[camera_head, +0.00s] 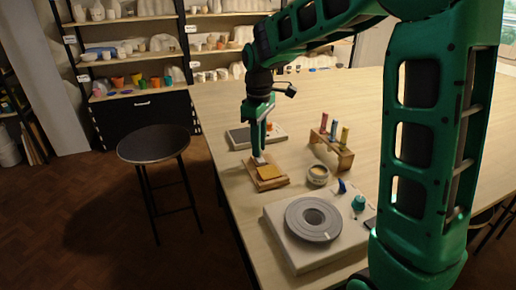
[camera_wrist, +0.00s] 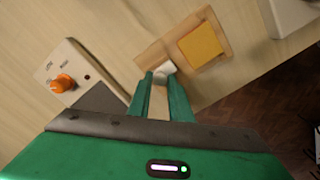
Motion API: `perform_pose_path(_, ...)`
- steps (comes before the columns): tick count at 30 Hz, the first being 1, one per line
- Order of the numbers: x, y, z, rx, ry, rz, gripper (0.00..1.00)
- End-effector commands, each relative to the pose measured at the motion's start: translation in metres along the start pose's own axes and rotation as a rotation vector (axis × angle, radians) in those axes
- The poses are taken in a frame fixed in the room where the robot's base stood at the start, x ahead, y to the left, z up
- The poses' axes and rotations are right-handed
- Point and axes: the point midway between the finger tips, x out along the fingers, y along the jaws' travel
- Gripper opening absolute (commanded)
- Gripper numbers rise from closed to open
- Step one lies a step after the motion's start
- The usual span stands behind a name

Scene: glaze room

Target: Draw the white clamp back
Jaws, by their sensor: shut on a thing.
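The white clamp (camera_wrist: 164,70) sits on a small wooden board (camera_wrist: 150,53) beside a flat yellow-orange block (camera_wrist: 201,44). In the head view the board (camera_head: 268,186) lies near the table's left edge, with the block (camera_head: 269,172) on it and a little of the clamp (camera_head: 259,161) showing. My gripper (camera_head: 257,154) comes down from above. In the wrist view my gripper (camera_wrist: 162,79) is shut on the clamp, a finger on either side. The fingers partly hide the clamp. A narrow gap shows between clamp and block.
A device with an orange knob (camera_wrist: 62,83) lies close to my gripper. A wooden rack with coloured tubes (camera_head: 331,148), a small round jar (camera_head: 318,175) and a grey wheel on a pale base (camera_head: 313,219) stand nearby. A dark stool (camera_head: 153,144) stands left of the table.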

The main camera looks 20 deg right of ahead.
Motion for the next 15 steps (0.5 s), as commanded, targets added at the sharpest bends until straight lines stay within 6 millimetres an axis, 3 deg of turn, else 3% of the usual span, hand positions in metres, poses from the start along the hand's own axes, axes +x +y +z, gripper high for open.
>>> perform_pose_path(8, -0.0012, 0.0056, -0.0048, 0.004, 0.009, 0.009, 0.0)
perform_pose_path(9, -0.0014, 0.0059, -0.0052, 0.004, 0.01, 0.01, 0.25)
perform_pose_path(10, -0.0014, 0.0059, -0.0054, 0.004, 0.01, 0.01, 0.33)
perform_pose_path(11, -0.0014, 0.0056, -0.0054, 0.004, 0.01, 0.01, 0.37)
perform_pose_path(15, -0.001, 0.004, -0.005, 0.002, 0.008, 0.008, 0.37)
